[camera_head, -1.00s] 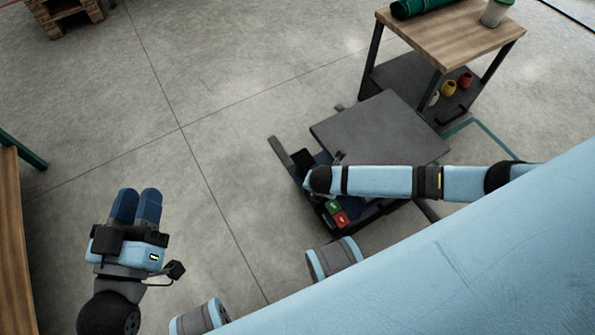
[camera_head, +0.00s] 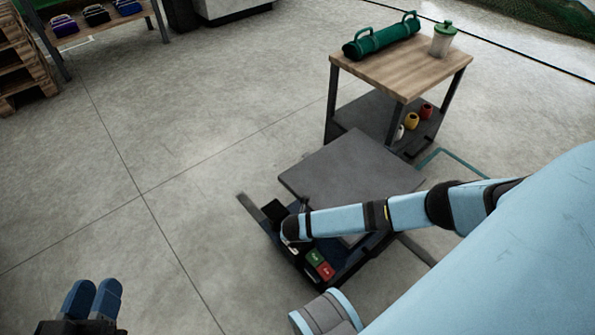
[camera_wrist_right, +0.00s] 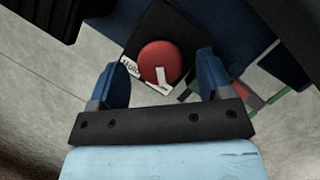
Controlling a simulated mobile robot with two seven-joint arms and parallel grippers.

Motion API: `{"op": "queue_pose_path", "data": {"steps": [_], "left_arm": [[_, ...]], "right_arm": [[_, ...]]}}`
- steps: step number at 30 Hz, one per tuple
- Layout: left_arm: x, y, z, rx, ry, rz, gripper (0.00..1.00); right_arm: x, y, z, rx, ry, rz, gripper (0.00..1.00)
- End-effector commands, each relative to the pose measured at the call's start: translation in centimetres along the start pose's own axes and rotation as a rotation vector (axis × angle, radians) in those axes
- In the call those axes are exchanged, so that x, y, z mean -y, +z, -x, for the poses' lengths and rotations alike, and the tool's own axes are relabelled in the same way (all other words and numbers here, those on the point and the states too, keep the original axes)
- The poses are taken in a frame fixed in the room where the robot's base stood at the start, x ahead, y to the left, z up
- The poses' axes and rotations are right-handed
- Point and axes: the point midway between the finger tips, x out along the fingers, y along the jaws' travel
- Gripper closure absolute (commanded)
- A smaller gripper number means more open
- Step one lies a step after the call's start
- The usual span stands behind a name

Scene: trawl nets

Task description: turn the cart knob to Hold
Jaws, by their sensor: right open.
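The cart (camera_head: 350,170) is a low dark grey platform with a control panel at its near left end. In the right wrist view its round red knob (camera_wrist_right: 158,60) sits on a black plate. A white label reading Hold (camera_wrist_right: 130,68) lies at the knob's lower left, and a white mark shows at its lower edge. My right gripper (camera_wrist_right: 160,66) is open, one blue finger on each side of the knob in the picture; contact cannot be told. In the head view my right arm hides the knob. My left gripper (camera_head: 95,287) looks shut and empty, at the lower left.
Green and red buttons (camera_head: 320,264) sit on the cart's panel. A wooden-topped table (camera_head: 400,68) with a green roll (camera_head: 380,38) and a lidded cup (camera_head: 442,40) stands behind the cart. Pallets (camera_head: 22,70) are at the far left. The floor left of the cart is clear.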

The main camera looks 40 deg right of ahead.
Motion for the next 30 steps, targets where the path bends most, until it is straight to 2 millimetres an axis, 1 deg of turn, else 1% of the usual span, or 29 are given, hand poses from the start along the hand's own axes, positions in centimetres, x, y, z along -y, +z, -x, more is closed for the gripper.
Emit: {"op": "queue_pose_path", "data": {"steps": [1,3,12,13,19,26,30], "left_arm": [[0.18,0.14,-0.09,-0.009,0.000,-0.017,0.67],[0.28,0.01,-0.13,-0.017,-0.001,-0.031,0.67],[0.32,-0.22,-0.15,-0.024,-0.001,-0.041,0.67],[0.32,-0.23,-0.15,-0.024,-0.001,-0.041,0.67],[0.30,-0.22,-0.13,-0.024,-0.001,-0.040,0.67],[0.25,-0.38,-0.12,-0.023,0.000,-0.037,0.67],[0.10,-0.69,-0.04,-0.013,0.002,-0.021,0.67]], "right_arm": [[-0.04,-0.07,-0.62,0.000,0.001,0.000,0.27],[-0.02,-0.02,-0.93,0.000,0.001,-0.001,0.27],[-0.02,0.03,-1.02,0.000,0.001,-0.001,0.27],[-0.02,0.03,-1.02,0.000,0.001,-0.001,0.29],[-0.02,0.03,-1.01,0.000,0.001,-0.001,0.75],[-0.03,0.03,-0.94,-0.001,-0.003,-0.009,0.75],[-0.10,-0.01,-0.80,-0.002,-0.017,-0.043,0.75]]}}
